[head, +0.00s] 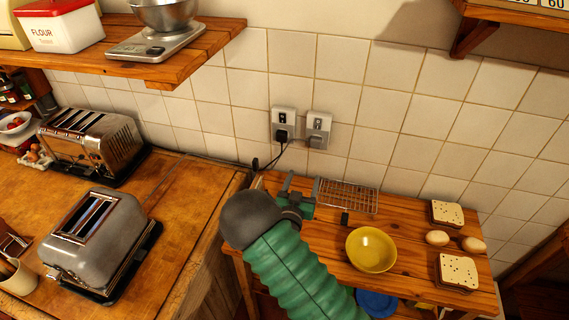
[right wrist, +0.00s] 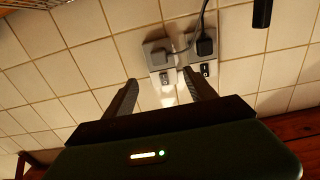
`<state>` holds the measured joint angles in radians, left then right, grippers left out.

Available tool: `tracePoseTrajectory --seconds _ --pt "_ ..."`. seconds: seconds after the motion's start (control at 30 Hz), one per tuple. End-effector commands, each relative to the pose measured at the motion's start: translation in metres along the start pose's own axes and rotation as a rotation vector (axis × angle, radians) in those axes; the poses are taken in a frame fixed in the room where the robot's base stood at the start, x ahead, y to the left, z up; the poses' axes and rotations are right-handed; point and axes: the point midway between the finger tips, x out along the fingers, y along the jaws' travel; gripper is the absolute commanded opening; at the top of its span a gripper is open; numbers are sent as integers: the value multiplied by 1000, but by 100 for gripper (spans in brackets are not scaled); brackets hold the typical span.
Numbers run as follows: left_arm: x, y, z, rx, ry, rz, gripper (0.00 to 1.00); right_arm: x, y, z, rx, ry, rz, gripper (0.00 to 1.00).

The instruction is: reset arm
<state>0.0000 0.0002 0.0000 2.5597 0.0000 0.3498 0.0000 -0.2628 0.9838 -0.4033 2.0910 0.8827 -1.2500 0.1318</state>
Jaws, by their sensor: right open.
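My right arm, with its green ribbed sleeve, reaches up from the bottom of the head view. My right gripper (head: 302,184) is over the back left of the small wooden table (head: 330,230), beside a wire rack (head: 348,196). Its two fingers are apart with nothing between them. In the right wrist view the fingers of the right gripper (right wrist: 161,82) point toward the tiled wall and the two wall sockets. My left gripper does not show in either view.
A yellow bowl (head: 371,250), bread slices (head: 447,213) and eggs (head: 437,238) are on the table, right of my arm. A grey toaster (head: 95,240) and a chrome toaster (head: 92,145) stand on the left counter. A plugged socket (head: 284,124) is on the wall. A shelf (head: 170,70) overhangs the upper left.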

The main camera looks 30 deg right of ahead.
Motion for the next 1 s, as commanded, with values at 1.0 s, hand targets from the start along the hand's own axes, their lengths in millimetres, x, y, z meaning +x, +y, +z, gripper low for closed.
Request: tracePoseTrajectory --seconds 1.0 --pt "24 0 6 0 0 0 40 -306 14 47 -573 -1254 -722 65"
